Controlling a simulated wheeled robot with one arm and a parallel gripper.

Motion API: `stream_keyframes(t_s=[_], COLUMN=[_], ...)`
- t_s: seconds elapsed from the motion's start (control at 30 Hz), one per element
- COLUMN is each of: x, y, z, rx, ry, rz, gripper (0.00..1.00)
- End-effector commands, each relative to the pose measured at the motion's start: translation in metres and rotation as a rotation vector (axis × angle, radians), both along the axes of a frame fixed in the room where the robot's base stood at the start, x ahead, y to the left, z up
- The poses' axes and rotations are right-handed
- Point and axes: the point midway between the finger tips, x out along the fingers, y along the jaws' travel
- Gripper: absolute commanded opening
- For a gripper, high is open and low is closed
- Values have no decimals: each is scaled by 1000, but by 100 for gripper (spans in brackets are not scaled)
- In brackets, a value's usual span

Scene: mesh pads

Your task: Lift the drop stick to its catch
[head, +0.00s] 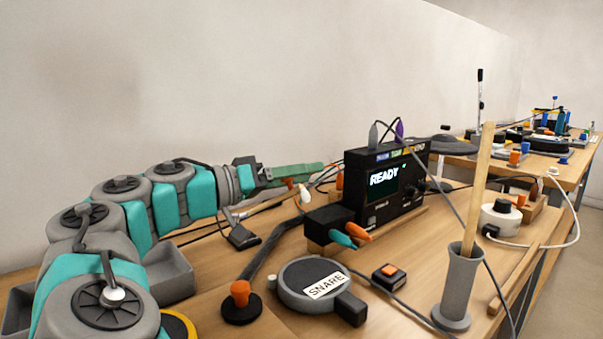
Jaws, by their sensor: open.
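A pale wooden stick (481,180), which I take to be the drop stick, stands nearly upright at the right. Its lower end is inside a grey cylindrical holder (460,285) with a round foot. I cannot make out a catch on it. My gripper (318,168) is at the end of my teal and grey arm, left of the black unit and well to the left of the stick. Its green fingers point right, seen side-on and apart from the stick. I see nothing held in it.
A black box with a READY screen (385,180) stands between my gripper and the stick. A round pad labelled SNARE (300,278), an orange knob (240,291) and a small red-topped button box (389,276) lie in front. Cables cross the wooden bench.

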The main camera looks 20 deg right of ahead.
Motion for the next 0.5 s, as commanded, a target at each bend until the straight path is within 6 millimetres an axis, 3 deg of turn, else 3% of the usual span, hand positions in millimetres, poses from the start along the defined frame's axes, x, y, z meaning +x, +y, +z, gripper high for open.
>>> stream_keyframes(t_s=[0.23,0.5], x=[0,0], y=[-1,-1], z=[0,0], rx=[0,-1], ry=[0,0], rz=[1,1], gripper=[58,28])
